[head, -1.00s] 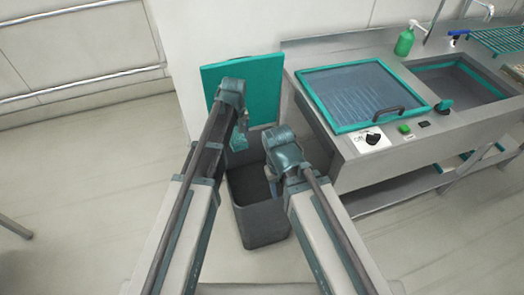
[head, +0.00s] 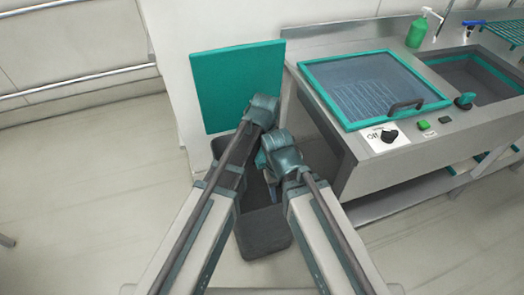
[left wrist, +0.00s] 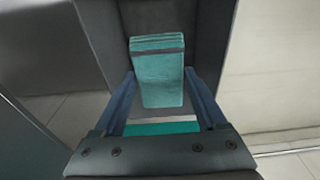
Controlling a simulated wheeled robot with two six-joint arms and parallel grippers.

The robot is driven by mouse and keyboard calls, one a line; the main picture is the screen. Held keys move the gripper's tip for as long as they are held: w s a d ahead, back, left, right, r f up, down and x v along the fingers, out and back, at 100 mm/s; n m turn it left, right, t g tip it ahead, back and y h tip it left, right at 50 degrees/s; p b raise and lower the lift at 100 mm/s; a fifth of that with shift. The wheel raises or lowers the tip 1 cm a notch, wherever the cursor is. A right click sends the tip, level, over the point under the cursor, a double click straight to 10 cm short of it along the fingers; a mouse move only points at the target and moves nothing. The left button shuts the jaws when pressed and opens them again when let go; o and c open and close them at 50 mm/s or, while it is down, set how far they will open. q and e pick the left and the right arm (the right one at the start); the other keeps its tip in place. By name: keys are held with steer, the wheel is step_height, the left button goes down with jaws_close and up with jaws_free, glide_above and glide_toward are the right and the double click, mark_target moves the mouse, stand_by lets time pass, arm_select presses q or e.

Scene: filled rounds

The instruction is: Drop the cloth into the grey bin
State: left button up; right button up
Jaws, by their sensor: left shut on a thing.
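The cloth (left wrist: 158,78) is a folded teal bundle with a darker band near its end. My left gripper (left wrist: 160,85) is shut on it, with one blue finger on each side. In the head view a bit of teal that looks like the cloth (head: 262,159) shows below my left wrist, largely hidden by my arms. The grey bin (head: 265,242) stands on the floor below my arms; its dark inside (left wrist: 207,50) shows behind the cloth in the left wrist view. My right gripper (head: 271,184) hangs over the bin, and its jaws are not clear.
A teal panel (head: 235,85) stands against the wall behind the bin. A steel counter (head: 400,160) with a teal-framed lid (head: 370,90), knobs and a sink is to the right. A green soap bottle (head: 417,33) stands on it. The floor at left is clear.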

arm_select(q)
step_height(320, 180, down, 8)
steer(key=b, duration=0.7)
steer(key=shift+b, duration=0.3)
arm_select(e)
step_height(320, 180, down, 8)
arm_select(q)
steer(key=o, duration=1.1)
